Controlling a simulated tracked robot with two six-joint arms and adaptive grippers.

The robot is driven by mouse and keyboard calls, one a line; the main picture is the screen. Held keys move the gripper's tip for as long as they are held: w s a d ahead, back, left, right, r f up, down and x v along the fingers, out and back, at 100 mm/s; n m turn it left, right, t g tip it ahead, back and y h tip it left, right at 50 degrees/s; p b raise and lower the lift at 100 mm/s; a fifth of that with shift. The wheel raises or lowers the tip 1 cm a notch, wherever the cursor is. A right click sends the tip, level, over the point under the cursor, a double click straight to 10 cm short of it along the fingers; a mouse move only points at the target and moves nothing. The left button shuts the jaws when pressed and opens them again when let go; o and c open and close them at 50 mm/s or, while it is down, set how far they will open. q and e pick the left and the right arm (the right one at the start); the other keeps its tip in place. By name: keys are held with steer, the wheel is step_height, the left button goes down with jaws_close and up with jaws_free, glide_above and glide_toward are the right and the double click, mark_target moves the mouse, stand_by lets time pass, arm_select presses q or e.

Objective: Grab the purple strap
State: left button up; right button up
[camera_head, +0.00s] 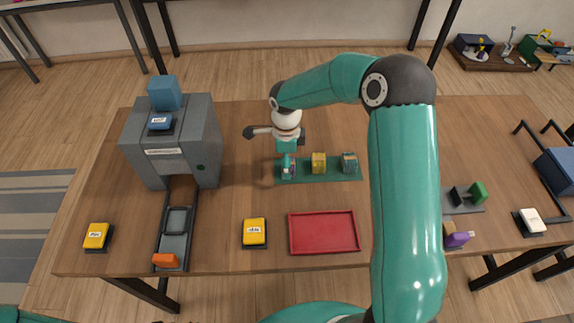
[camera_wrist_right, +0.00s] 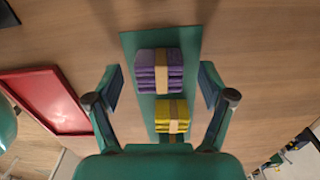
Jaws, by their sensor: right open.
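In the wrist view the purple strap (camera_wrist_right: 160,58) is a folded bundle with a tan band, lying on a green tray (camera_wrist_right: 128,42). My right gripper (camera_wrist_right: 161,86) is open, with one finger on each side of the purple strap's lane and gaps to both sides. Nothing is between its fingers in a grip. In the head view the right gripper (camera_head: 287,158) is over the left end of the green tray and mostly hides the purple strap. A yellow strap bundle (camera_wrist_right: 172,115) lies beside the purple one; it also shows in the head view (camera_head: 319,163). My left gripper is out of view.
A dark bundle (camera_head: 350,163) sits at the tray's right end. A red tray (camera_head: 324,232) lies in front. A grey machine (camera_head: 172,145) stands at the left. A purple item (camera_head: 457,239) sits near the front right edge. Open wood lies left of the green tray.

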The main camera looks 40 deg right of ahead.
steer(key=shift+f, duration=0.95)
steer(key=shift+c, duration=0.3)
steer(key=c, duration=1.2)
steer(key=shift+r, duration=0.1)
